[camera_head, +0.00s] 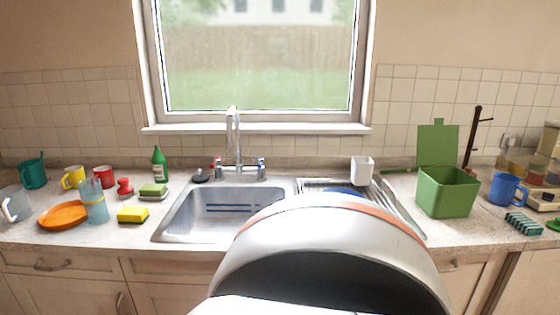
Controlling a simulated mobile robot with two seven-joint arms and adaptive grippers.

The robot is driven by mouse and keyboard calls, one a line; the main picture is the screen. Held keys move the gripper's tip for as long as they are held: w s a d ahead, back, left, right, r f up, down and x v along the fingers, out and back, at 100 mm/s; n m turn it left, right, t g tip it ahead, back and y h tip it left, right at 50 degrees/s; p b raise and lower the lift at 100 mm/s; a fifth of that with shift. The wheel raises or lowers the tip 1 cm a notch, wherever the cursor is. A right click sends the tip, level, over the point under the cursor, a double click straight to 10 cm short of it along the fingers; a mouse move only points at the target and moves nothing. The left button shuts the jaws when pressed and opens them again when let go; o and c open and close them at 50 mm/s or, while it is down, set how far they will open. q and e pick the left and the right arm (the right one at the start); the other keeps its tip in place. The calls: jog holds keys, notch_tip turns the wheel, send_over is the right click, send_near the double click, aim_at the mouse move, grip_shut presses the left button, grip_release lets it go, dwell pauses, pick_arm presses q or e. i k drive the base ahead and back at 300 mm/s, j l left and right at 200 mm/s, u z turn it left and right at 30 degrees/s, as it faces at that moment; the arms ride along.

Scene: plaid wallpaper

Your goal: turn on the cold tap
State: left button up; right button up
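The chrome mixer tap (233,140) stands behind the sink, its tall spout rising in front of the window. The cold tap handle (262,168), with a blue mark, is at the right of the spout's base. The hot tap handle (218,168), with a red mark, is at the left. The handles are too small to tell how far they are turned, and I see no water stream. The steel sink (172,226) is below the spout. Neither of my grippers is in view.
A white rounded part of my own body covers the lower middle and part of the drying rack (404,213). Left of the sink are a green bottle (159,164), a yellow sponge (133,214) and an orange plate (63,215). A green bin (447,193) stands right.

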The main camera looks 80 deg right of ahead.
aim_at(261, 160)
jog(key=z, duration=2.45)
